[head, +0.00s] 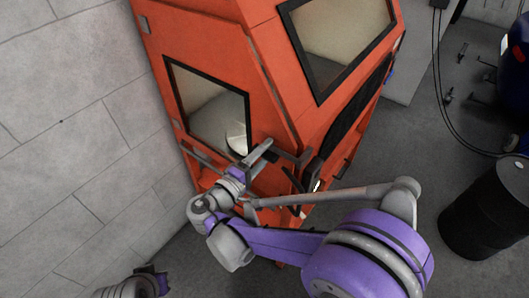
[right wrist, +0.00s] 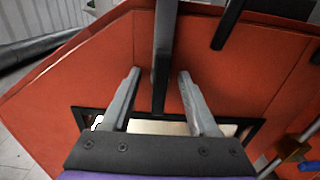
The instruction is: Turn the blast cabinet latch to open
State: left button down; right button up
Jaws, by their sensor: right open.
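The blast cabinet (head: 265,45) is a large orange box with framed windows, seen from above in the head view. Dark bars at its edge (head: 304,160) look like the latch. In the right wrist view a dark bar (right wrist: 162,45) stands out from the orange face. My right gripper (head: 266,156) is open at this edge. In the right wrist view its two grey fingers (right wrist: 159,76) lie on either side of the dark bar, with gaps on both sides. Whether they are level with it in depth is unclear. My left gripper (head: 153,281) is at the bottom left; its fingers cannot be made out.
A grey block wall (head: 75,110) stands close to the cabinet's left. A black drum (head: 490,208) stands at the right, with a dark blue drum (head: 516,70) behind it. A black cable hangs between the cabinet and drums. Open grey floor (head: 405,160) lies right of the cabinet.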

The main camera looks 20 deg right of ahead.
jog(key=shift+c, duration=0.3)
grip_shut()
jog(key=shift+m, duration=0.4)
jog(key=m, duration=0.3)
jog(key=shift+m, duration=0.4)
jog(key=m, duration=0.4)
jog(key=shift+m, duration=0.3)
jog(key=m, duration=0.8)
jog(key=shift+m, duration=0.3)
